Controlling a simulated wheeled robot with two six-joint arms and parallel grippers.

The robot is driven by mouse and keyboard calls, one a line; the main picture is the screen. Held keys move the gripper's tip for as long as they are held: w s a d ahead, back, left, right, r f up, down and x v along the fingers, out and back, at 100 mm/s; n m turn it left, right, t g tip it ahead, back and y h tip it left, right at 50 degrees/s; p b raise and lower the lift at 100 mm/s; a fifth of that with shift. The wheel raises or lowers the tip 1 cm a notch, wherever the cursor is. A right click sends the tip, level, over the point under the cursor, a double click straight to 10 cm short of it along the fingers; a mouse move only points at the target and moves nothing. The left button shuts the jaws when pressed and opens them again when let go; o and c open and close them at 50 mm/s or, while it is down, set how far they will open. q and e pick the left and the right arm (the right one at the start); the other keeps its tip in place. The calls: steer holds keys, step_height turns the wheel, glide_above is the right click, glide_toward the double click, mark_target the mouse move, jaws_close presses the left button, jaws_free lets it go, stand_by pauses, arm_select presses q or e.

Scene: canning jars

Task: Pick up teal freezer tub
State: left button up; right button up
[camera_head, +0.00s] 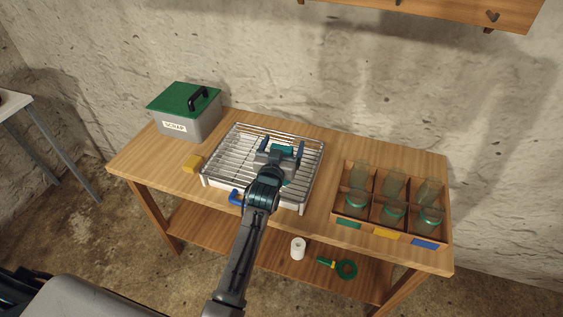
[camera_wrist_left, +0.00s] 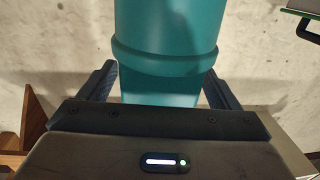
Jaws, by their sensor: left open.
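The teal freezer tub (camera_head: 287,150) is at the wire rack (camera_head: 211,176) in the middle of the bench, largely hidden behind my left gripper (camera_head: 282,147). In the left wrist view the teal tub (camera_wrist_left: 168,40) fills the top middle and stands between the two dark fingers of the left gripper (camera_wrist_left: 162,88). The fingers are open, one on each side of it, with a visible gap at the left finger. I cannot tell whether the right-hand finger touches it. My right gripper is not in view.
A grey scrap bin (camera_head: 203,121) with a green lid stands at the back left. A divided wooden crate (camera_head: 345,215) of glass jars is at the right. A white roll (camera_head: 298,248) sits on the lower shelf.

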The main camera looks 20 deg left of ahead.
arm_select(q)
steer(key=shift+w+f, duration=0.1)
steer(key=shift+w, duration=0.25)
steer(key=shift+s, duration=0.15)
steer(key=shift+c, duration=0.9)
steer(key=c, duration=1.2)
